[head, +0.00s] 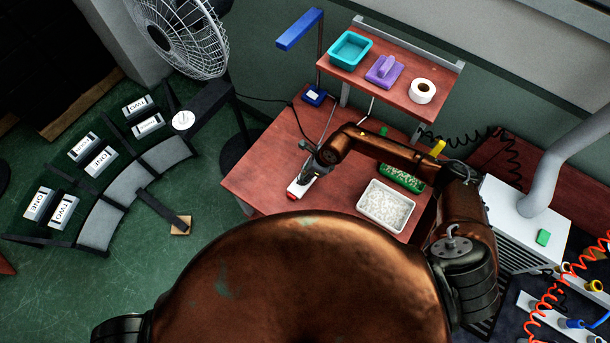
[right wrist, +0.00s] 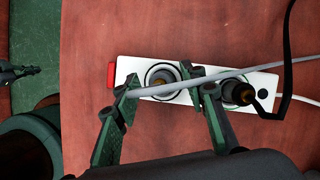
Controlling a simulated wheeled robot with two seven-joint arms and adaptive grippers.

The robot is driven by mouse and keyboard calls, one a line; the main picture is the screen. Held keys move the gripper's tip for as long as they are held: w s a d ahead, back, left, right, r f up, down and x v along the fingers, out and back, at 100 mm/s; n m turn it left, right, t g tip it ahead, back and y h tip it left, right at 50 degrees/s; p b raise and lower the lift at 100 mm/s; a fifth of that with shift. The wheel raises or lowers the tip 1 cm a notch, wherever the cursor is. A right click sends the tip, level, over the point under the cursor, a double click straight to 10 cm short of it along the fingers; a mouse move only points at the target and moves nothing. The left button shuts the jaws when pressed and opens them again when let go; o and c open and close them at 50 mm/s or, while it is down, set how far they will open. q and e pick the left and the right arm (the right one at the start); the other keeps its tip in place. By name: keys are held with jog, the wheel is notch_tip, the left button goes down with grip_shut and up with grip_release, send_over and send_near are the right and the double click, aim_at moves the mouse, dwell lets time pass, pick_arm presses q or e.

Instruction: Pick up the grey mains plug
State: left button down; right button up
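A white power strip (head: 301,187) with a red switch lies on the red table; it also shows in the right wrist view (right wrist: 136,74). The grey mains plug (right wrist: 163,79) stands in it, nearer the red switch. A black plug (right wrist: 238,93) with a dark cable stands in the other socket. My right gripper (right wrist: 158,77) is open, its green fingers on either side of the grey plug with small gaps. A grey cable crosses over the fingers. A dark pronged part (right wrist: 22,73) at the left edge looks like my left gripper; its fingers are unclear.
A white tray (head: 408,207) of small pieces and a green tray (head: 402,180) stand right of the strip. A shelf (head: 395,92) holds a teal bin (head: 350,50), a purple object (head: 385,70) and a tape roll (head: 422,91). A curved conveyor (head: 128,184) with labelled boxes is left.

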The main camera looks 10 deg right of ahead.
jog(key=shift+w+f, duration=0.15)
jog(key=shift+f, duration=0.05)
grip_shut()
dwell(0.3)
